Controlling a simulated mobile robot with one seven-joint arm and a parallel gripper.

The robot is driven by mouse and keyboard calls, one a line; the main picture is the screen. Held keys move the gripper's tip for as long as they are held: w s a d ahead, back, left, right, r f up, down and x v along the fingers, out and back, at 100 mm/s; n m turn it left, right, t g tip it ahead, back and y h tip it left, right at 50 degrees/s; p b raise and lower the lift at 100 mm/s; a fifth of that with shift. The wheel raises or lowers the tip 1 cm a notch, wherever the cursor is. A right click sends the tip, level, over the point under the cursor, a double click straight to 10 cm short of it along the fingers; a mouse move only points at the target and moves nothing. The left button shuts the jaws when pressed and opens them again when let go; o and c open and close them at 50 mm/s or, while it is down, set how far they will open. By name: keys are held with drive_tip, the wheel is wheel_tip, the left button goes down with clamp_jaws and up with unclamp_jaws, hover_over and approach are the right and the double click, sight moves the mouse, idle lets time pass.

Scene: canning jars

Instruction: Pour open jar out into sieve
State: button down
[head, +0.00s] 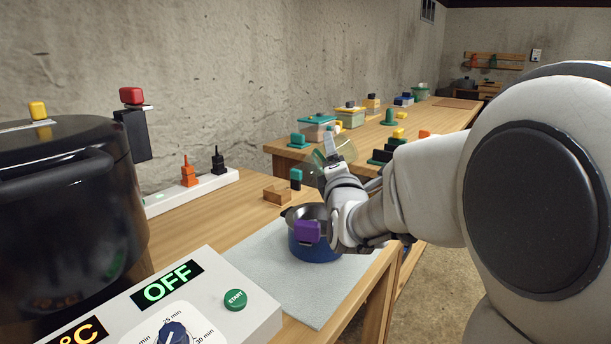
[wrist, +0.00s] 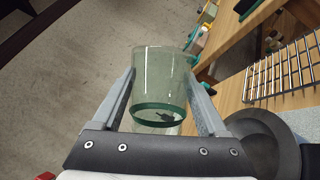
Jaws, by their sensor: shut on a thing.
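My gripper (wrist: 160,103) is shut on the open jar (wrist: 160,82), a clear greenish glass with a green band, between its two fingers. A small dark patch shows low in or through the glass. In the head view the jar (head: 334,147) is held tilted, above and behind a blue pot (head: 314,252) on the pale cloth. The pot has a grey metal rim, and a purple block (head: 307,231) shows at its front. My arm covers the pot's right side. I cannot clearly make out the sieve's mesh.
A large black canner (head: 70,215) and a control panel reading OFF (head: 190,300) stand at the left front. A wooden block (head: 277,194) and a white strip with knobs (head: 190,191) lie behind. A wire rack (wrist: 285,78) shows in the wrist view. The pale cloth (head: 262,262) has bare room left of the pot.

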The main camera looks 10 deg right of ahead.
drive_tip(key=m, duration=0.2)
drive_tip(key=d+f+m+g+p, duration=0.1)
drive_tip(key=m+g, duration=0.1)
drive_tip(key=m, duration=0.1)
drive_tip(key=shift+w+d+f+m, duration=0.2)
drive_tip(key=shift+f+m, duration=0.1)
drive_tip(key=shift+f, duration=0.1)
drive_tip(key=m, duration=0.1)
drive_tip(key=f+m+g, duration=0.1)
drive_tip(key=m, duration=0.1)
drive_tip(key=shift+d+f, duration=0.25)
drive_tip(key=shift+d, duration=0.15)
drive_tip(key=shift+w+d+f+m+g+y+b, duration=0.1)
drive_tip(key=shift+d+f+m+g+y+b, duration=0.15)
drive_tip(key=shift+f+m+g+y+b, duration=0.5)
drive_tip(key=shift+r+h+p, duration=0.25)
drive_tip(key=shift+h+p, duration=0.05)
drive_tip(key=shift+h, duration=0.05)
drive_tip(key=shift+m, duration=0.25)
